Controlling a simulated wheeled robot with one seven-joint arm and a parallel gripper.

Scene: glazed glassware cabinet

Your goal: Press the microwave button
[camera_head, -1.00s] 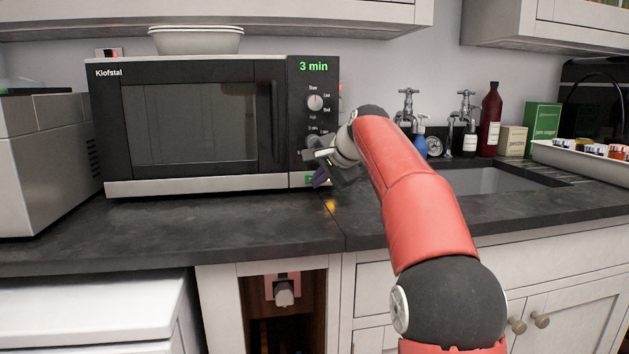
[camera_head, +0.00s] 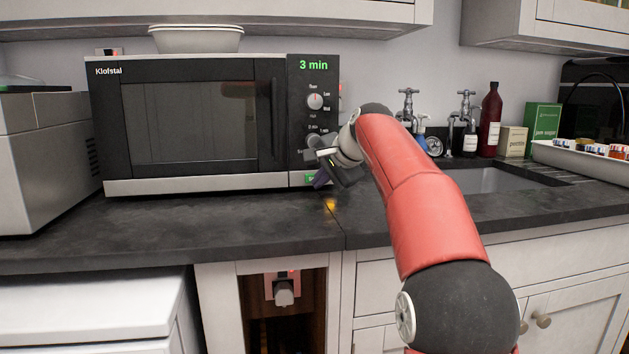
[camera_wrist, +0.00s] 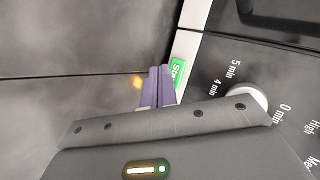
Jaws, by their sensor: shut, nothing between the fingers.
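The microwave (camera_head: 190,122) is black with a silver lower strip and stands on the dark counter, its door shut. Its display (camera_head: 313,65) reads "3 min" in green. The green start button (camera_head: 309,179) is at the bottom of the control panel, partly hidden by my gripper (camera_head: 319,182). In the wrist view the green button (camera_wrist: 179,71) shows beside the purple fingertips of my gripper (camera_wrist: 161,70). The fingers are shut together and empty. The tips overlap the button's edge in that view; I cannot tell whether they touch it.
Two dials are on the panel; the upper one (camera_head: 316,102) is clear of my arm. A sink (camera_head: 490,180) with taps and bottles lies to the right. A grey appliance (camera_head: 45,160) stands at the left. The counter (camera_head: 190,225) before the microwave is free.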

